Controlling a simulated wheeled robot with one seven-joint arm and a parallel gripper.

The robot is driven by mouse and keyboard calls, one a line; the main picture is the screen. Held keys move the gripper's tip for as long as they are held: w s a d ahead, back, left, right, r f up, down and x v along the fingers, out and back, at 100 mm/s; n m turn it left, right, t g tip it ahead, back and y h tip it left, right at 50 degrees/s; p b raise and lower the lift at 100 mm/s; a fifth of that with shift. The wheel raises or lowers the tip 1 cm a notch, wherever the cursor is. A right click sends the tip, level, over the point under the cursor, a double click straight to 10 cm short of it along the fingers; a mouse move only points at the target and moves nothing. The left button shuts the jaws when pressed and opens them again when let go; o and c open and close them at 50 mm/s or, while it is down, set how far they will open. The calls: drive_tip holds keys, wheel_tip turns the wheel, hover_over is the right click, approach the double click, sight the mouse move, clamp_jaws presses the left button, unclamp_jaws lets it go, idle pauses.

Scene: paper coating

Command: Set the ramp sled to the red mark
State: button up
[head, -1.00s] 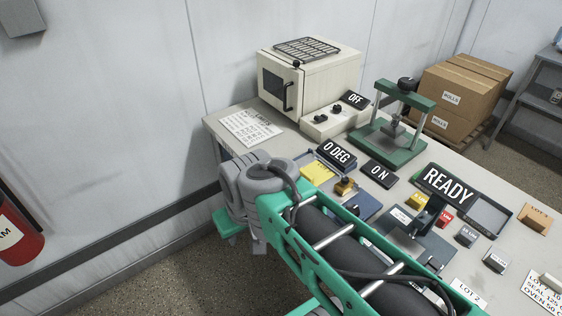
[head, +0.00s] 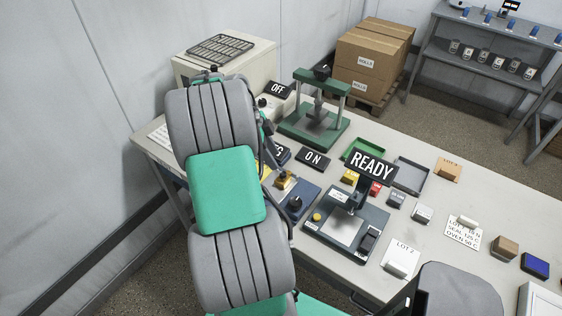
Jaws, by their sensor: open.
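A small brass-coloured block with a knob (head: 284,179), which looks like the sled, sits on the dark blue ramp-like plate (head: 309,190) left of the table's middle. A yellow patch shows at its left, mostly behind my arm. A dark round knob (head: 295,203) stands at the plate's front. The angle sign (head: 281,153) behind it is mostly covered by my arm. I cannot make out a red mark on the ramp. My large grey and green arm fills the left centre, and my gripper is hidden from view.
The oven (head: 235,58) is at the back left. Labelled blocks, including a red one (head: 376,188), and trays crowd the table (head: 440,215).

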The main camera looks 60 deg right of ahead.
sight(283, 173)
drive_tip(key=p+x, duration=0.1)
drive_tip(key=x, duration=0.6)
drive_tip(key=shift+f, duration=0.2)
drive_tip(key=shift+c, duration=0.2)
clamp_jaws()
idle(0.8)
